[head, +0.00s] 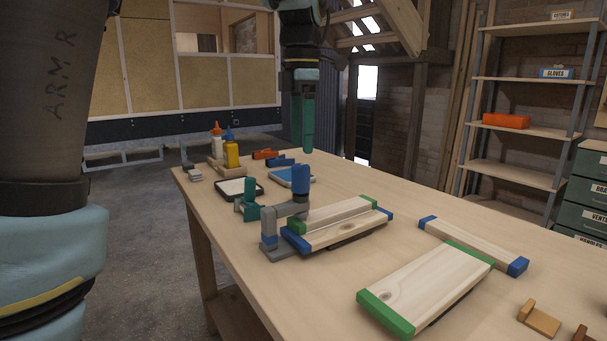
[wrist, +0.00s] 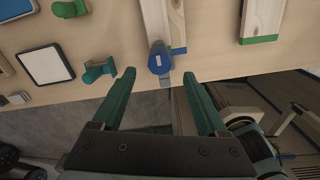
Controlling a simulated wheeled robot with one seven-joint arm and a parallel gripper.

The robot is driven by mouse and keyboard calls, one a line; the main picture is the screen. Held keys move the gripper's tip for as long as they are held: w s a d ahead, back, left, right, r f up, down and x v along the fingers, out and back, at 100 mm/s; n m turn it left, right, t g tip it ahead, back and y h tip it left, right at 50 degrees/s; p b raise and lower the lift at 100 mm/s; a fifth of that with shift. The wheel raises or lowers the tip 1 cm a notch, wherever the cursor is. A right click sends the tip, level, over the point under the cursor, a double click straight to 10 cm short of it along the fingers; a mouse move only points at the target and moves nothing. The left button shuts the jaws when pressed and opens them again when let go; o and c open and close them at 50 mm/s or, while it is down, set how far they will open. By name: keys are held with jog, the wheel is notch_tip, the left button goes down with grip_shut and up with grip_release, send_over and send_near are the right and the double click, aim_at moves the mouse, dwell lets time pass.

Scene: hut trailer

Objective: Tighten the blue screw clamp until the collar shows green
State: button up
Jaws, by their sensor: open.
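In the wrist view the clamp's round blue top (wrist: 158,61) lies ahead of and between my fingertips. My gripper (wrist: 159,76) has two green fingers spread apart with nothing between them. In the head view my gripper (head: 307,150) hangs above the table, fingers down, behind the clamp and apart from it.
A teal clamp (head: 249,197) stands beside the blue one. Boards with green and blue ends (head: 430,290) lie to the right. A black-rimmed tray (head: 239,188), a blue tray (head: 291,178) and a yellow bottle (head: 232,154) are at the back left. Bare tabletop (head: 390,185) lies behind the boards.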

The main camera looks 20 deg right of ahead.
aim_at(301, 165)
notch_tip(301, 165, down, 8)
jog(key=shift+r, duration=0.1)
dwell(0.4)
grip_shut()
dwell(0.4)
